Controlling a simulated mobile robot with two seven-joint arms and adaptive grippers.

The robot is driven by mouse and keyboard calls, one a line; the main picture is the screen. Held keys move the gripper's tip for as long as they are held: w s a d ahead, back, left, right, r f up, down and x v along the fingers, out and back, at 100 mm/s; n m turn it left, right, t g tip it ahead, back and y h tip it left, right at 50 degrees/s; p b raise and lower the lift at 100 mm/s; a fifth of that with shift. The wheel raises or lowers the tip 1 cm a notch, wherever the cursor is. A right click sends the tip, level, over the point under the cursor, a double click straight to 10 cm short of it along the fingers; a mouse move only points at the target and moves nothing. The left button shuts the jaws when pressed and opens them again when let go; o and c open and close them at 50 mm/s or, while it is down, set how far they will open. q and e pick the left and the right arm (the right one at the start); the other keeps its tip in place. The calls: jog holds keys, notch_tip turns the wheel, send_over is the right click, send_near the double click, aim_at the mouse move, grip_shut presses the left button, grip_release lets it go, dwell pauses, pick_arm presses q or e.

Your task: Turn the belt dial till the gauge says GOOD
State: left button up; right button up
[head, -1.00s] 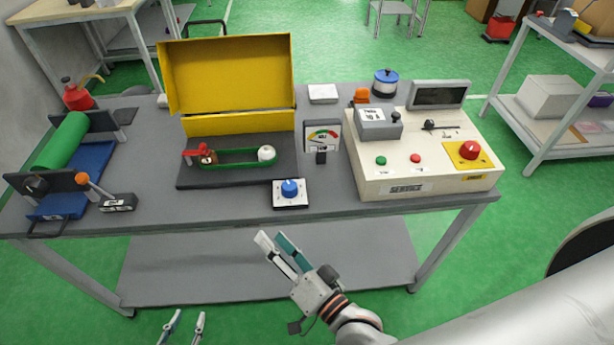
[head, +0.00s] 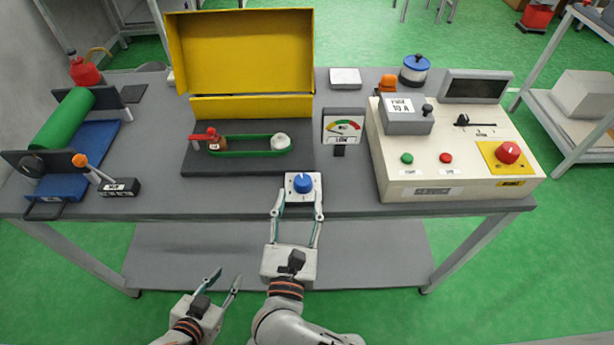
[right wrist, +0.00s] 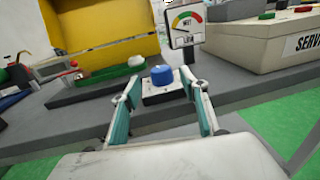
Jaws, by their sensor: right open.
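The belt dial (head: 303,183) is a blue knob on a small white plate at the front edge of the table. It also shows in the right wrist view (right wrist: 162,75). The gauge (head: 343,127) stands behind it, with a red, yellow and green arc and a small plate below; the needle's exact reading is too small to tell. My right gripper (head: 297,213) is open, its fingertips just in front of and either side of the dial, apart from the knob. My left gripper (head: 226,280) is open and empty, low in front of the table.
A green belt (head: 245,147) on a dark base lies behind the dial, under an open yellow cover (head: 245,55). A cream control box (head: 450,165) with buttons stands right of the gauge. A green roller unit (head: 65,130) is at the left.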

aim_at(302, 187)
jog(key=w, duration=0.4)
jog(key=w+d, duration=0.1)
jog(key=w, duration=0.1)
jog(key=shift+w+p, duration=0.3)
jog(key=shift+p, duration=0.05)
jog(key=c, duration=1.1)
